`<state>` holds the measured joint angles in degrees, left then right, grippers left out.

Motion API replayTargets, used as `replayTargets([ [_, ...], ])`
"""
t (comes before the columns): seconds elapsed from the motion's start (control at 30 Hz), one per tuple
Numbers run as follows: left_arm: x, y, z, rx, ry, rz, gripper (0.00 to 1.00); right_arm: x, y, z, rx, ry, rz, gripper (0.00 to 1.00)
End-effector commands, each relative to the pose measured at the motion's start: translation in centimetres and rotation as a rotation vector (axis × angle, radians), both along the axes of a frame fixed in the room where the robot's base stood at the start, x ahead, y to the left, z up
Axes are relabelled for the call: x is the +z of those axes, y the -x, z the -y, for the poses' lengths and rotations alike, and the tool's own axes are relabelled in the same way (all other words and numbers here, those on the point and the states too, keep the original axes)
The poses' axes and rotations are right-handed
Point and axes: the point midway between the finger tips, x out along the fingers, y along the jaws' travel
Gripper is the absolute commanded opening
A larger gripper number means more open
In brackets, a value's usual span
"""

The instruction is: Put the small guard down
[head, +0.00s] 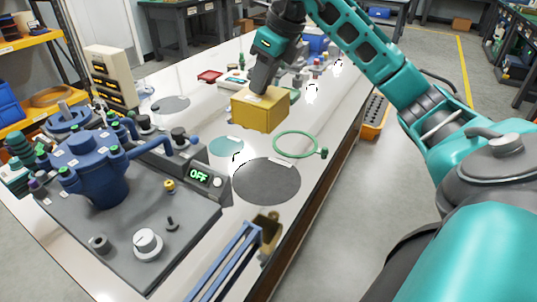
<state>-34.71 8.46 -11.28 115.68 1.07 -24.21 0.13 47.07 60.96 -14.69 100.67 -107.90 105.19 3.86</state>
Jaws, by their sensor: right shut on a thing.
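The small guard appears to be the yellow box-shaped piece (258,110) in the middle of the head view. My right gripper (261,88) comes down from above and is shut on its top. The guard seems held above the white bench (330,110), though the gap under it is hard to judge. A dark grey round mat (266,182) lies in front of it, and a smaller teal round mat (226,147) lies just below it in the picture. Both mats are bare. The gripper's fingertips are partly hidden. My left gripper is not in view.
A blue test rig (98,170) on a grey plate fills the bench's left side, with a display reading OFF (199,174). A blue rack (225,262) stands at the near edge. Another grey mat (171,104) lies farther back.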

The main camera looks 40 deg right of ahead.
Motion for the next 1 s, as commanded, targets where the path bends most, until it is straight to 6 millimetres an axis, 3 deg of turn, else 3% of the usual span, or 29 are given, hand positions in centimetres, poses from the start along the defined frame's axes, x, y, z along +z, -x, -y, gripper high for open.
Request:
replayTargets([
  [0.17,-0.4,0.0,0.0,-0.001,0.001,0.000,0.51,-1.4,0.0,0.0,-0.003,0.000,-0.003,0.00],
  [0.5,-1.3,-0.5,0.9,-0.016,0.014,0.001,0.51,-10.4,0.1,0.0,-0.002,-0.002,-0.006,0.00],
  [0.7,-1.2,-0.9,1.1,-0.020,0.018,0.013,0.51,-14.5,0.1,0.0,-0.002,-0.002,-0.002,0.00],
  [1.0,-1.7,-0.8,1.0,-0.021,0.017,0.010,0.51,-16.7,0.0,0.0,-0.001,-0.002,0.000,0.00],
])
